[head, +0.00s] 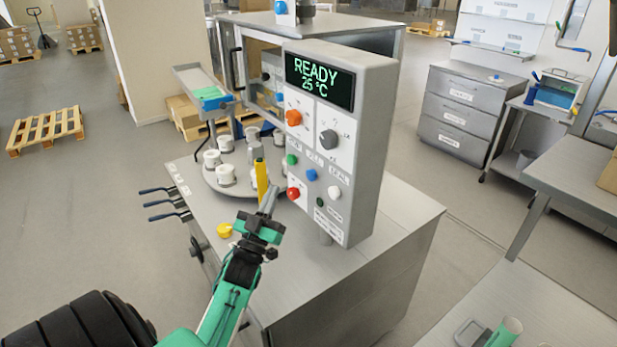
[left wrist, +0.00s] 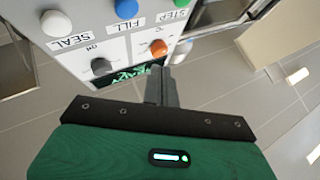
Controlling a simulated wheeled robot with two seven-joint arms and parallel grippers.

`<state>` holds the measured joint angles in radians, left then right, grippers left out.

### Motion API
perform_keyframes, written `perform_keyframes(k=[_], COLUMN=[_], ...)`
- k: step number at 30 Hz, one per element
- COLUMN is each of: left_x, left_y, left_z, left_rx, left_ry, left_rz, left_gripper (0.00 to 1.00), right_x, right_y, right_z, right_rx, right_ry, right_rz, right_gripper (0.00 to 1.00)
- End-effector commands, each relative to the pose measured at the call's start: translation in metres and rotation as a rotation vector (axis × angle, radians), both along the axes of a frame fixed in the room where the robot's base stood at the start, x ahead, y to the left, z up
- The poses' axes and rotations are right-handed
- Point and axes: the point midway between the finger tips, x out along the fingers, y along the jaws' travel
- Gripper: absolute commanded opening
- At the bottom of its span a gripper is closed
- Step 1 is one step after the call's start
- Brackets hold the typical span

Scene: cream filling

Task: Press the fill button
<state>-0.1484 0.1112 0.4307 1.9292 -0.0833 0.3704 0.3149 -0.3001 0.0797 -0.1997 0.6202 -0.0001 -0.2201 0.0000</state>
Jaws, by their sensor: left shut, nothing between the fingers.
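The blue fill button (head: 311,175) is on the grey control panel (head: 365,130), between a green button (head: 292,159) and a white button (head: 334,192). The left wrist view shows the blue button (left wrist: 126,8) at the top edge, beside its FILL label. The panel display (head: 320,82) reads READY 25 °C. My left gripper (head: 270,193) is shut and empty, in front of the panel, left of and a little below the blue button, apart from it in the picture. Its shut fingers (left wrist: 161,82) point toward the panel in the left wrist view. My right gripper is not in view.
A red button (head: 293,193) and an orange knob (head: 294,117) share the panel. Left of it, white cups (head: 226,175) stand on a round turntable, near a yellow upright part (head: 261,180).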

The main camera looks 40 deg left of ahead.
Motion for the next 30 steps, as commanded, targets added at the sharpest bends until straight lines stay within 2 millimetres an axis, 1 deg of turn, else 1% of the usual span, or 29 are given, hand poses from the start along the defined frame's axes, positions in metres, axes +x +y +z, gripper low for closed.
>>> perform_keyframes(k=[3, 9, 15, 21, 30], left_x=[0.017, 0.044, 0.063, 0.069, 0.069], left_y=[-0.005, -0.013, -0.018, -0.020, -0.020], left_z=[0.000, 0.000, 0.000, 0.000, 0.000], left_rx=[0.001, -0.001, 0.000, 0.000, 0.000], left_ry=[-0.004, -0.002, -0.002, 0.000, 0.000], left_rz=[-0.001, -0.002, -0.001, -0.001, -0.001], left_gripper=[0.00, 0.00, 0.00, 0.00, 0.00], right_x=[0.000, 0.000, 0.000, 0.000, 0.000], right_y=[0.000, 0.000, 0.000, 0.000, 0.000], right_z=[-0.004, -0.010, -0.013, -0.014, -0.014], right_rx=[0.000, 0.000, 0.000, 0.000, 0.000], right_ry=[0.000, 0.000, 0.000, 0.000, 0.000], right_rz=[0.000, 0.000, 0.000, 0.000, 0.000], right_gripper=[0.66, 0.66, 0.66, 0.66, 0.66])
